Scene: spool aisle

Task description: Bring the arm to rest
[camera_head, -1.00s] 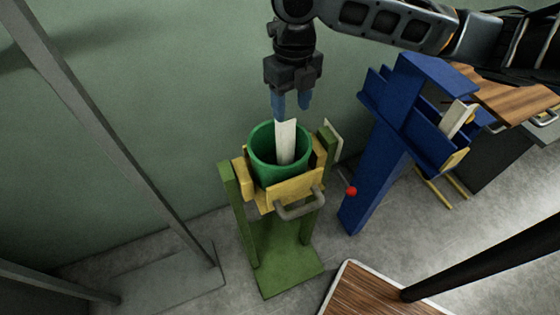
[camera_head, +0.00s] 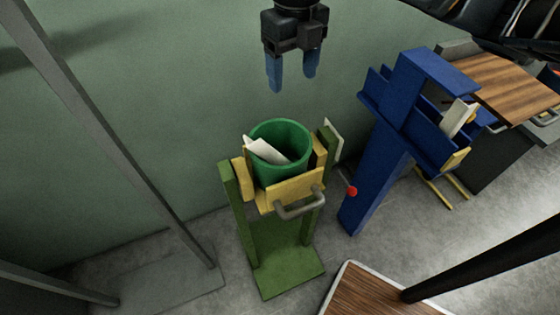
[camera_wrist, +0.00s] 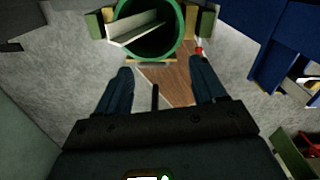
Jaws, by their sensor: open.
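My gripper (camera_head: 292,72) is open and empty, with its two blue fingers apart, in the head view. It hangs above the green bucket (camera_head: 296,136), clear of it, against the green wall. In the wrist view the fingers of my gripper (camera_wrist: 160,88) are spread with nothing between them. A white strip (camera_head: 267,151) leans tilted inside the green bucket, its upper end at the left rim. The strip also shows in the wrist view (camera_wrist: 135,34).
The bucket sits in a green and yellow stand (camera_head: 288,262) with a grey handle. A blue stand (camera_head: 375,185) with a red-knobbed lever is close on the right. A wooden table (camera_head: 518,82) is farther right. A grey post (camera_head: 110,130) crosses the left. Open wall surrounds my gripper.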

